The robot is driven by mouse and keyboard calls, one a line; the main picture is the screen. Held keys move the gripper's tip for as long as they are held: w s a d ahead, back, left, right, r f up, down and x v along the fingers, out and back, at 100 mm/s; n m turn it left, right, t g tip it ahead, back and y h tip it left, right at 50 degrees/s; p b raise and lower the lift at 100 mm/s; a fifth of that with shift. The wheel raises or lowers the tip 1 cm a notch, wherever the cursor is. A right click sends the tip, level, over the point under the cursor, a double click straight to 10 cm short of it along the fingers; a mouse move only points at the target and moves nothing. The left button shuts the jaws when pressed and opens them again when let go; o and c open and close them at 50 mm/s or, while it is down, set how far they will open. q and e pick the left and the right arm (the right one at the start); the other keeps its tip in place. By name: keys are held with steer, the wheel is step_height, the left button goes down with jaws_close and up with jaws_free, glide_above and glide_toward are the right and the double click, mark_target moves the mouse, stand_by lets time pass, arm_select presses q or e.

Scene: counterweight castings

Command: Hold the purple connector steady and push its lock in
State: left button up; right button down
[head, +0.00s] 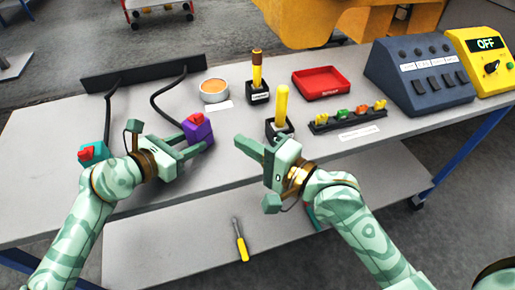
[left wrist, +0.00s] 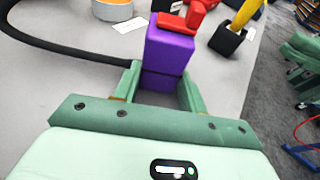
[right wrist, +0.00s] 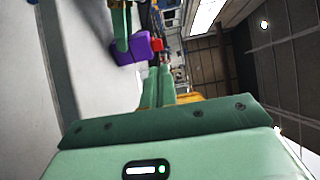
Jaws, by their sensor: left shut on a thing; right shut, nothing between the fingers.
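The purple connector (head: 203,133) is a block on the grey table, with a red lock (head: 196,119) sticking out on its top. In the left wrist view the purple connector (left wrist: 168,55) stands between the fingers of my left gripper (left wrist: 161,82), which is shut on it. My left gripper also shows in the head view (head: 190,147). My right gripper (head: 242,143) is shut and empty, to the right of the connector and apart from it. In the right wrist view its fingers (right wrist: 160,72) lie together, with the purple connector (right wrist: 133,47) and red lock (right wrist: 157,44) beyond.
A teal connector with a red top (head: 93,152) is at the left. Black cables run to a dark rail (head: 140,73). Behind are a round tin (head: 213,92), black holders with yellow handles (head: 281,105), a red tray (head: 320,82) and a strip of coloured pieces (head: 347,118).

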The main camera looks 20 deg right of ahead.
steer(key=v, duration=0.2)
steer(key=shift+s+d, duration=0.25)
arm_select(q)
steer(key=o, duration=0.8)
steer(key=shift+o, duration=0.2)
